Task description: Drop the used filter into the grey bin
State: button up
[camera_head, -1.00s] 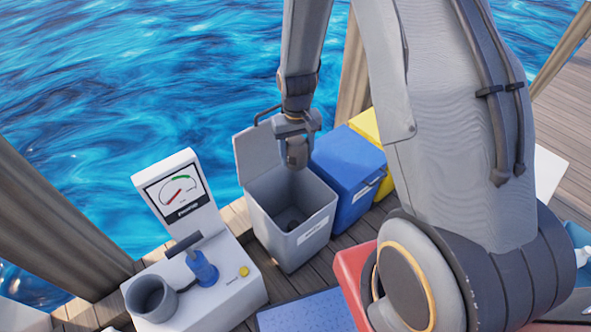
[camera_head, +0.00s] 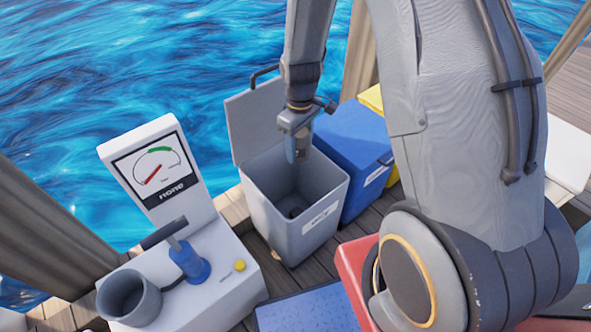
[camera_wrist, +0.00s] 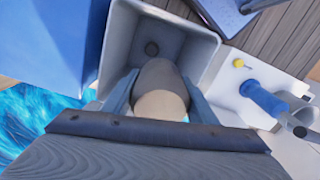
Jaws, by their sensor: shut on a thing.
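The grey bin (camera_head: 322,231) stands on the deck with its lid (camera_head: 255,118) raised at the back. My gripper (camera_head: 298,152) is over its opening, fingers pointing down. In the wrist view my gripper (camera_wrist: 160,100) is shut on the used filter (camera_wrist: 158,80), a dark brownish cylinder with a pale end, one blue-grey finger on each side. The grey bin's rim (camera_wrist: 205,32) surrounds the filter's far end in that view. I cannot tell whether the filter dips below the rim. In the head view the filter is mostly hidden by the fingers. A small dark round spot shows on the bin floor.
A blue bin (camera_head: 352,150) stands right of the grey one, with a yellow bin (camera_head: 371,99) behind it. Left is a white gauge unit (camera_head: 162,172) with a grey cup (camera_head: 130,298) and blue lever pump (camera_head: 190,262). A blue mat (camera_head: 305,310) lies in front. Water lies beyond.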

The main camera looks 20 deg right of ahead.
notch_tip(320, 180, down, 16)
jog(key=w+n+b, duration=0.2)
jog(key=n+b, duration=0.2)
jog(key=b, duration=1.2)
jog(key=shift+w+n, duration=0.25)
jog(key=shift+n, duration=0.15)
jog(key=o, duration=1.3)
jog(key=shift+o, duration=0.2)
notch_tip(320, 180, up, 8)
jog(key=p, duration=0.1)
